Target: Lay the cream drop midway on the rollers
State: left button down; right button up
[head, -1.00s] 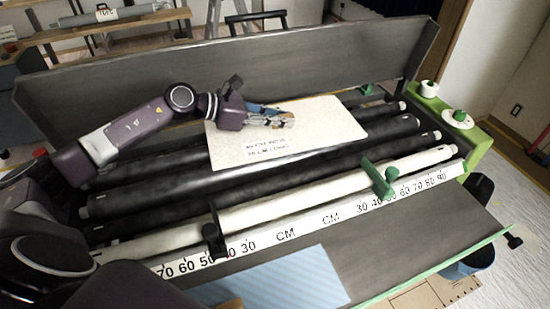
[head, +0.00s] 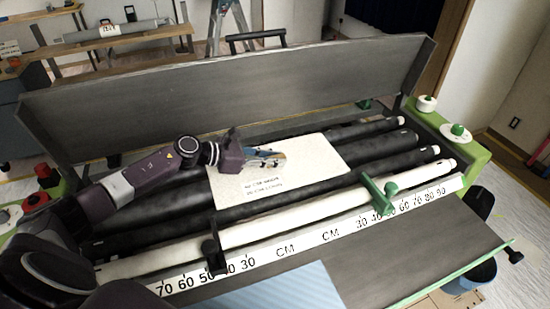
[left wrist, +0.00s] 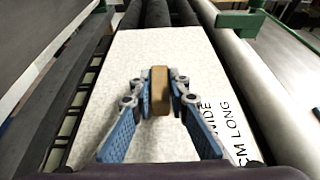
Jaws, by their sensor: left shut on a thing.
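The cream drop (head: 312,160) is a flat, pale sheet with black lettering at its front left. It is over the dark rollers (head: 390,147), and its front edge is close behind the white roller (head: 300,222). I cannot tell whether it rests on them or hangs just above. My left gripper (head: 272,157) is over the drop, its blue fingers shut on a small brown block on the drop's top. In the left wrist view the brown block (left wrist: 160,92) sits between the fingers, with the drop (left wrist: 112,85) below. My right gripper is not in view.
A ruler (head: 285,252) runs along the front, with a black slider (head: 212,252) and a green slider (head: 380,195). A tall grey panel (head: 230,88) stands behind the rollers. A blue sheet (head: 275,290) lies in front.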

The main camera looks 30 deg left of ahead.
pick_arm(q)
jog(key=shift+f+b, duration=0.15)
jog(key=shift+b, duration=0.15)
jog(key=c, duration=1.8)
grip_release()
jog(key=shift+c, duration=0.2)
jog(key=shift+r, duration=0.2)
notch_tip(320, 180, up, 4)
jog(key=b, duration=0.2)
send_over(243, 174)
jog(key=shift+w+f, duration=0.1)
jog(key=shift+s+a+r, duration=0.4)
jog(key=shift+s, duration=0.05)
